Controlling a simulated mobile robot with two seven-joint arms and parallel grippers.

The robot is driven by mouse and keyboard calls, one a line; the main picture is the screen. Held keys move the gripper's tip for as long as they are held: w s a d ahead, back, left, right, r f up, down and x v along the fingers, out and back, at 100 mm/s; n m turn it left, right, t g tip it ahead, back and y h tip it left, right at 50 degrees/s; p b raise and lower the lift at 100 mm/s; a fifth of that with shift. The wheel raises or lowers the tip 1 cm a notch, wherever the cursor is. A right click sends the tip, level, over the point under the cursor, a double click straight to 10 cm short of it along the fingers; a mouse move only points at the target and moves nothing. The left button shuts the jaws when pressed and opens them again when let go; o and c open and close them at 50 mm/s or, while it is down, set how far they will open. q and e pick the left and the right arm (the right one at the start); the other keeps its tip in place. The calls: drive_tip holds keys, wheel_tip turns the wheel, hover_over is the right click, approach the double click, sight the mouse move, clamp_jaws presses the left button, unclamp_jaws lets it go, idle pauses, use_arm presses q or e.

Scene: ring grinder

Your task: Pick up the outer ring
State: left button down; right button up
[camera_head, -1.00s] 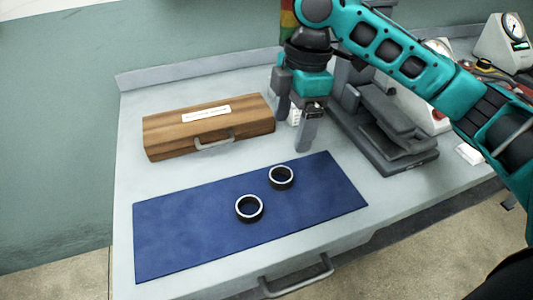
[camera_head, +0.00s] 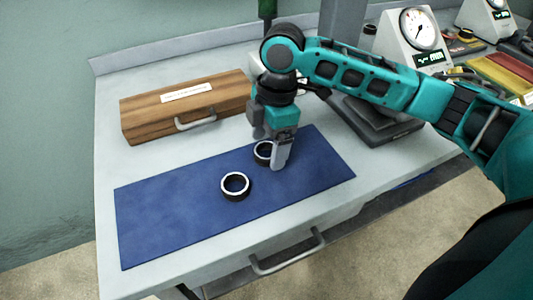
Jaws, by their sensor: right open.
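Two dark rings with pale rims lie on the blue mat (camera_head: 165,222). The nearer ring (camera_head: 235,185) lies near the mat's middle and is fully in view. The farther ring (camera_head: 262,151) lies behind it to the right, partly hidden by my right gripper (camera_head: 268,152). The right gripper is open and points down, with its fingers around or close over the farther ring. I cannot tell whether the fingers touch it. Which of the two is the outer ring is not clear from their looks. My left gripper is not in view.
A wooden box (camera_head: 150,117) with a metal handle stands behind the mat on the grey workbench (camera_head: 108,165). A dark machine base (camera_head: 372,122) and a dial gauge (camera_head: 414,32) stand to the right. The left part of the mat is clear.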

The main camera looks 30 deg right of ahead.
drive_tip(key=shift+a+f, duration=0.1)
drive_tip(key=shift+f, duration=0.5)
drive_tip(key=shift+c, duration=0.3)
drive_tip(key=c, duration=1.1)
drive_tip(key=shift+r, duration=0.15)
drive_tip(key=shift+c, duration=0.2)
